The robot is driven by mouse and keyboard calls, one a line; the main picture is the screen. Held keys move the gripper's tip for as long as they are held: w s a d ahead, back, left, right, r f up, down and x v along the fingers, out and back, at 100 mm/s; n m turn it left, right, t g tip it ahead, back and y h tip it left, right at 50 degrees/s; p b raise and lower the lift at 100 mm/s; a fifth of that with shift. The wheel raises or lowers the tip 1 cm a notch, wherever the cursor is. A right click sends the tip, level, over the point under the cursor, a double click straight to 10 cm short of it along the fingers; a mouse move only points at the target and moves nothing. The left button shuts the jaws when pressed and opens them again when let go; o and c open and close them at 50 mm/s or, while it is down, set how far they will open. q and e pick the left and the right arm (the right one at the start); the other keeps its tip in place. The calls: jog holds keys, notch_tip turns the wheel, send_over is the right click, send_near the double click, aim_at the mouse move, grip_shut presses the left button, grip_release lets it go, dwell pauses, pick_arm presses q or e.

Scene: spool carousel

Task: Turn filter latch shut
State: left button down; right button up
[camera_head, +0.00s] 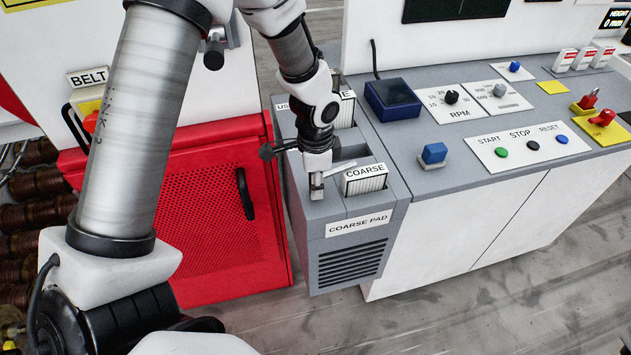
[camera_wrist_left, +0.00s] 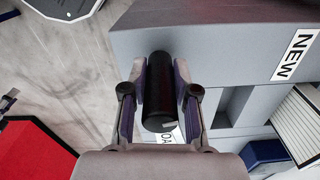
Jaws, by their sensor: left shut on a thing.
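The grey filter housing (camera_head: 352,256) has vents and a COARSE PAD label on its front. A pleated COARSE filter (camera_head: 365,179) stands in its front slot. My left gripper (camera_head: 316,190) reaches down to the housing's top left edge, beside this filter. In the left wrist view, its two fingers (camera_wrist_left: 160,98) are shut on a black cylindrical handle (camera_wrist_left: 159,80), which I take to be the filter latch. The housing's grey surface (camera_wrist_left: 218,40) lies behind the handle. In the head view my fingers and wrist hide the handle, so its turn angle cannot be told. My right gripper is not in view.
A red perforated cabinet (camera_head: 200,216) with a black handle stands close left of the housing. A grey-topped console (camera_head: 450,192) with buttons, knobs and switches adjoins it on the right. A second filter (camera_head: 346,108) sits farther back. The floor (camera_head: 330,325) in front is clear.

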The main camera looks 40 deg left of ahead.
pick_arm(q)
jog(key=m+p, duration=0.1)
jog(key=p, duration=0.1)
jog(key=m+p, duration=0.2)
jog(key=shift+s+r, duration=0.1)
jog(key=shift+r, duration=0.2)
jog(key=shift+f+m, duration=0.2)
jog(key=shift+m, duration=0.2)
jog(key=shift+f, duration=0.2)
jog(key=c, duration=0.9)
grip_release()
jog(key=shift+r, duration=0.1)
notch_tip(320, 180, up, 12)
jog(key=shift+f, duration=0.1)
jog(key=shift+w, duration=0.2)
